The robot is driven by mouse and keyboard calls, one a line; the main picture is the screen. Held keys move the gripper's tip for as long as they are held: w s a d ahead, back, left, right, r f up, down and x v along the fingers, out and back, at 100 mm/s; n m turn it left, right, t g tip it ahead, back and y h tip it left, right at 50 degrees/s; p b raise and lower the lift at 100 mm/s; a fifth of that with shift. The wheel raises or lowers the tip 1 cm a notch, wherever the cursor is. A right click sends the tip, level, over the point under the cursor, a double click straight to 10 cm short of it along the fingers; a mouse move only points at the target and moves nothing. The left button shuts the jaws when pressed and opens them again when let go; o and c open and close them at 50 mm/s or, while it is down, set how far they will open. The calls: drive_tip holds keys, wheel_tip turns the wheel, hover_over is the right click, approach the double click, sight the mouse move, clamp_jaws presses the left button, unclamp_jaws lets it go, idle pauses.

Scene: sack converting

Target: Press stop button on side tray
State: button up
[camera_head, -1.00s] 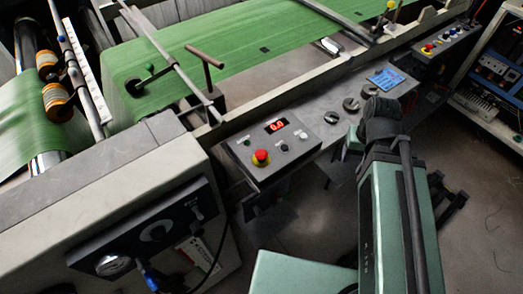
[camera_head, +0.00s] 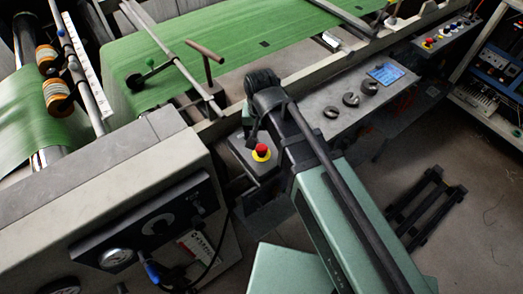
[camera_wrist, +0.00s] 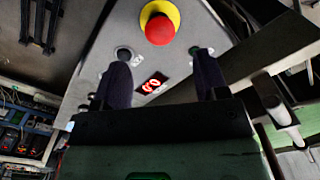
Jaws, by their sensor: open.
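The stop button (camera_head: 261,152), a red mushroom head on a yellow collar, stands on the grey side tray (camera_head: 241,156) in the head view. In the wrist view the same red button (camera_wrist: 160,29) is at the top centre, beyond the fingertips and apart from them. My gripper (camera_wrist: 162,65) is open and empty, its two dark fingers spread over the panel. In the head view my arm covers the display and the tray's right part, and the fingers are hard to make out.
A T-handle (camera_head: 206,52) and rails stand behind the tray, by the green sheet (camera_head: 240,30). A grey cabinet (camera_head: 95,185) fills the lower left.

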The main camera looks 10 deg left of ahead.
sight(261, 148)
wheel_tip(261, 148, down, 7)
drive_tip(key=b, duration=0.4)
drive_tip(key=shift+r+b, duration=0.2)
drive_tip(key=shift+b, duration=0.15)
drive_tip(key=shift+r, duration=0.15)
drive_tip(key=shift+c, duration=0.5)
